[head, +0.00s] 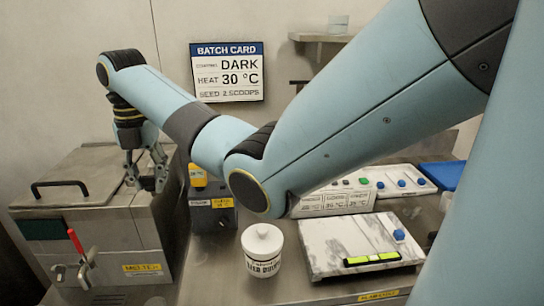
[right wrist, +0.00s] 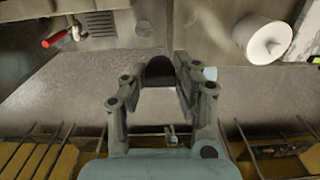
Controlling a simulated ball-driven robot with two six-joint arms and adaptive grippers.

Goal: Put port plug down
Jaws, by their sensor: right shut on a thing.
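My right gripper (head: 148,182) points downward at the right part of the steel tank (head: 115,242) in the head view. In the right wrist view its fingers (right wrist: 163,78) are closed around a dark, rounded piece, which I take to be the port plug (right wrist: 159,72). The plug cannot be made out clearly in the head view. Whether it touches any surface below cannot be told. My left gripper is not in view.
The tank has a lid handle (head: 60,187) and a red-handled valve (head: 76,241). A white lidded jar (head: 262,252) and a marble-patterned board (head: 335,235) stand on the steel counter to the right. A batch card (head: 227,72) hangs on the wall.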

